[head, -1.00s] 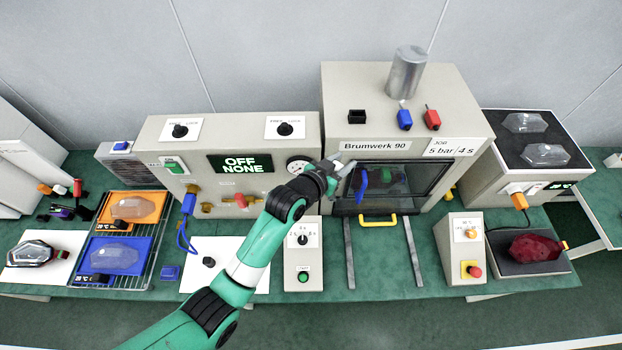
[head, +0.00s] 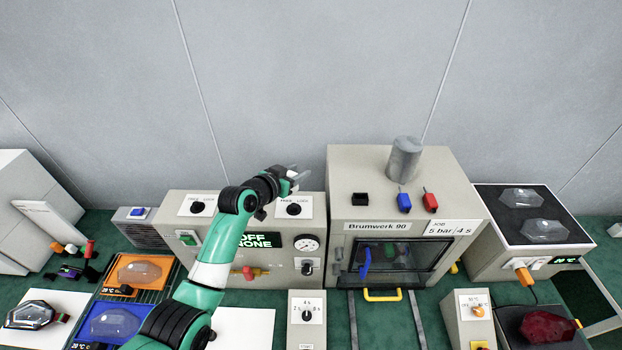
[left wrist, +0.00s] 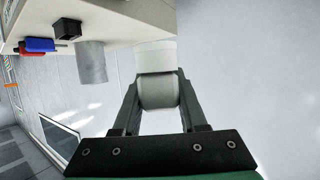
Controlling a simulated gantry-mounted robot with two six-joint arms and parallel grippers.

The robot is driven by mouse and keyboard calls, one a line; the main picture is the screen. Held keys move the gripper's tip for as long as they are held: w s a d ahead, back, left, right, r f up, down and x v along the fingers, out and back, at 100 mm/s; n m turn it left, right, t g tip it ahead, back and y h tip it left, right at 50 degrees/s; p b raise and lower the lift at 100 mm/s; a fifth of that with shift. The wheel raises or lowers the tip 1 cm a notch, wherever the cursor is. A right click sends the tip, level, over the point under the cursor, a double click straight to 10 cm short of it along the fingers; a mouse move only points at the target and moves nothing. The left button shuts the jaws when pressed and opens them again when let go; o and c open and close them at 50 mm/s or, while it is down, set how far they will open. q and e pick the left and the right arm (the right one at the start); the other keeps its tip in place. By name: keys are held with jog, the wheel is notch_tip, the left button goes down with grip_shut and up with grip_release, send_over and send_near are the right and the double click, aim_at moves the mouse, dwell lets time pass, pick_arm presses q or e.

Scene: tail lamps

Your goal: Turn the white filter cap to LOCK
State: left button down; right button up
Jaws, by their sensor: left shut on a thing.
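My left gripper (left wrist: 158,98) is shut on the cap, one finger on each side. In the head view my left gripper (head: 295,178) is over the top right of the grey control box (head: 240,205), above a FREE/LOCK plate (head: 306,207) with a black knob. The cap cannot be made out clearly there, and its turn position cannot be read. My right gripper is out of view.
The Brumwerk 90 press (head: 340,185) stands close to the right of my left gripper, with a grey cylinder (head: 404,160) on top. The box display (head: 262,241) reads OFF NONE. A gauge (head: 307,244) sits on its front. The wall behind is bare.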

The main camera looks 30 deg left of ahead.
pick_arm(q)
notch_tip(320, 180, down, 6)
jog(key=b, duration=0.5)
jog(key=shift+r, duration=0.2)
jog(key=shift+f+b, duration=0.1)
jog(key=shift+b, duration=0.2)
dwell(0.7)
jog(key=shift+f+b, duration=1.3)
jog(key=shift+f, duration=0.1)
jog(key=shift+c, duration=1.9)
grip_release()
